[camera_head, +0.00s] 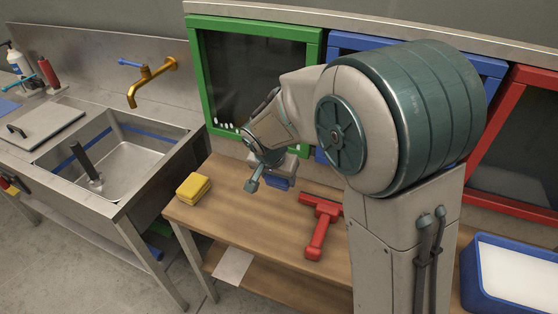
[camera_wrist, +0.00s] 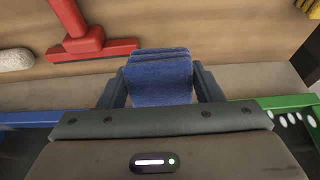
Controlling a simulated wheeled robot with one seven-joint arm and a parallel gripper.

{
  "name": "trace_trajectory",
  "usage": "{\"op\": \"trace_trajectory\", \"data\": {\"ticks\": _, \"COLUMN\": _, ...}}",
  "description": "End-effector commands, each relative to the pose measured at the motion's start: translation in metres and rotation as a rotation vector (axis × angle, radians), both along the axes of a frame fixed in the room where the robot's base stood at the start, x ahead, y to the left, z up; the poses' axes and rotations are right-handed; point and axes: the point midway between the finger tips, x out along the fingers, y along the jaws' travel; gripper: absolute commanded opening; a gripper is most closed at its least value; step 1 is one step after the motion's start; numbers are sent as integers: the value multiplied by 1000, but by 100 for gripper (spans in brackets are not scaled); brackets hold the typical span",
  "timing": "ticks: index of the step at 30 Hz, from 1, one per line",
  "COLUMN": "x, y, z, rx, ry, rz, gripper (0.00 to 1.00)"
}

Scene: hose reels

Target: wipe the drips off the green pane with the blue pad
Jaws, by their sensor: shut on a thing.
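The green pane (camera_head: 250,75) is a dark panel in a green frame, upright behind the wooden bench. White drips (camera_head: 226,125) sit along its lower left part. Part of the green frame (camera_wrist: 288,101) and several white drips (camera_wrist: 292,119) show at the right of the wrist view. The blue pad (camera_wrist: 160,78) is between the two fingers of my gripper (camera_wrist: 160,88), which is shut on it. In the head view the pad (camera_head: 279,183) shows just below my gripper (camera_head: 273,172), above the back of the bench and near the pane's lower edge. My arm hides the pane's lower right.
A red squeegee (camera_head: 321,222) and a yellow sponge (camera_head: 194,188) lie on the wooden bench (camera_head: 245,222). A sink (camera_head: 120,165) with a brass tap stands at left. Blue-framed (camera_head: 420,52) and red-framed (camera_head: 515,140) panes are at right. A blue-rimmed tray (camera_head: 515,275) stands lower right.

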Motion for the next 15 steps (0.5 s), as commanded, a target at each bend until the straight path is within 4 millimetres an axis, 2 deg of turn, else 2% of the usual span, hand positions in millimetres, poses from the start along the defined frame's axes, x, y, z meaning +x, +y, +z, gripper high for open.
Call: {"op": "trace_trajectory", "data": {"ticks": 15, "x": 45, "y": -19, "z": 2, "rx": -1, "ry": 0, "rz": -7, "gripper": 38}}
